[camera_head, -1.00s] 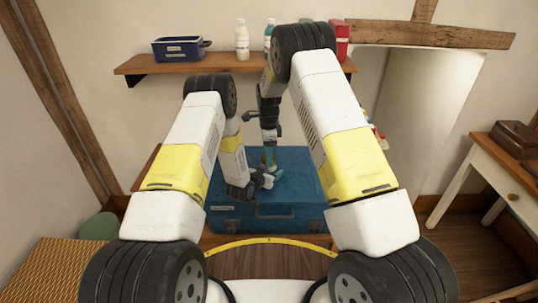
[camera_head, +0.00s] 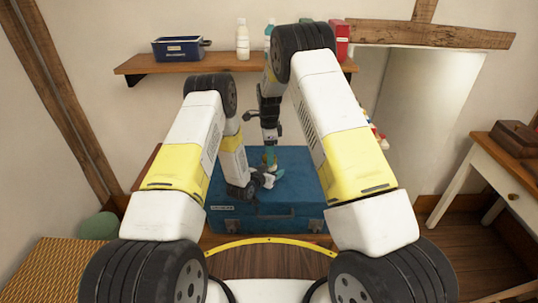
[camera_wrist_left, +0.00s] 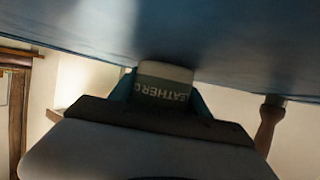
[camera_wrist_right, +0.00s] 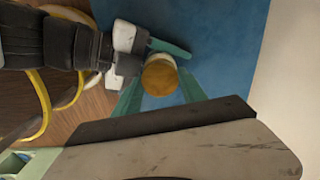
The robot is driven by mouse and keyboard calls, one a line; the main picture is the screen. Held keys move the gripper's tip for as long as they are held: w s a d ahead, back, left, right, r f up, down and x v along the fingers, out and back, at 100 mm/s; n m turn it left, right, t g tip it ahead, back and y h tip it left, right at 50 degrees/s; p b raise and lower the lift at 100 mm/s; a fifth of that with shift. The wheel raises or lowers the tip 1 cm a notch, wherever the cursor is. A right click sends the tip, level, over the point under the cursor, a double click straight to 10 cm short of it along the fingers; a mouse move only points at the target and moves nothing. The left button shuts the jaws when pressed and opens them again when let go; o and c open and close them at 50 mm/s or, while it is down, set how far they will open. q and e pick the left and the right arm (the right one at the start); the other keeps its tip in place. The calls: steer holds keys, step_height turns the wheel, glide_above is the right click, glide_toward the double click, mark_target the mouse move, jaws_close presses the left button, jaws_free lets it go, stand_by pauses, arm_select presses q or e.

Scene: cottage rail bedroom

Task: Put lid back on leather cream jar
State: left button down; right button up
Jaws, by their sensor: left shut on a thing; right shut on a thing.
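The leather cream jar (camera_wrist_left: 165,88) is pale with a dark lettered label, partly readable in the left wrist view. My left gripper (camera_head: 266,180) is shut on it, just above the blue case. A round amber-brown top with a pale rim, apparently the lid (camera_wrist_right: 160,77), shows in the right wrist view. My right gripper (camera_head: 270,160) comes from above, its teal fingers shut around this lid. The lid lies over the jar and beside my left gripper's finger. I cannot tell whether the lid is seated. In the head view the jar and lid are mostly hidden by the grippers.
The blue case (camera_head: 232,217) lies shut under both grippers, with free room around them. A wooden shelf (camera_head: 140,66) behind holds a blue box (camera_head: 178,48), white bottle (camera_head: 242,42) and red item (camera_head: 342,42). A side table (camera_head: 480,150) stands right.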

steer(key=shift+s+a, duration=0.2)
steer(key=shift+s, duration=0.1)
stand_by(0.8)
